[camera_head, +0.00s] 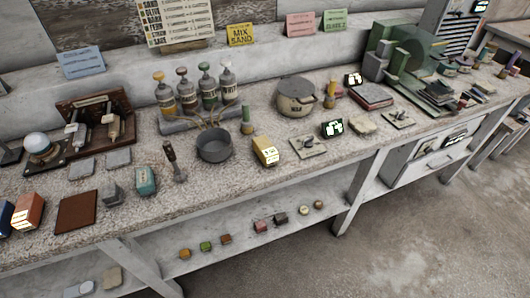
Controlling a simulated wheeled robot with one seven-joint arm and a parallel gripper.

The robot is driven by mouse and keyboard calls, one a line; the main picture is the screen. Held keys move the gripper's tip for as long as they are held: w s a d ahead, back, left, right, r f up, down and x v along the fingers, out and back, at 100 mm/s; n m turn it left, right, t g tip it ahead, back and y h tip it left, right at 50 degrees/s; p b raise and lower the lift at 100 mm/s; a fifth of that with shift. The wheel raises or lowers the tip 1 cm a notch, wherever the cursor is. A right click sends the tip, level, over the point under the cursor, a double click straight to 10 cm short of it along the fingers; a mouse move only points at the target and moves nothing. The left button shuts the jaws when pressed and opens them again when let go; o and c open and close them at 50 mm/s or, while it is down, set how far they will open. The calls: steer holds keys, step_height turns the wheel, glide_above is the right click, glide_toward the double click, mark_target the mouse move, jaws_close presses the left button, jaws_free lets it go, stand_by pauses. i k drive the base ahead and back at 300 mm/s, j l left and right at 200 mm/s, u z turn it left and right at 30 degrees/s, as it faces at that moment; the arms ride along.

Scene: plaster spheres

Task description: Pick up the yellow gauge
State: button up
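A small yellow block-shaped device with a pale lit face (266,151), which appears to be the yellow gauge, sits on the speckled workbench (235,185) near its front edge. It stands right of a dark grey round pot (214,146) and left of a flat grey plate with a small knob (308,146). Nothing covers it. My gripper is not in view.
Close by stand a green cylinder (247,121), a dark device with a lit face (331,128) and a lidded pot (295,97). Bottles (187,90) stand behind. An orange lit block (28,210) is far left. A lower shelf (190,270) holds small blocks. Floor (430,220) is clear at right.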

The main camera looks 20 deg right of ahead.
mark_target(267, 155)
steer(key=z, duration=1.25)
steer(key=u, duration=1.25)
steer(key=i+l+u, duration=0.15)
steer(key=i+l, duration=0.45)
steer(key=i+l+u, duration=0.2)
steer(key=i+l, duration=0.35)
steer(key=l+u, duration=0.1)
steer(key=u, duration=1.2)
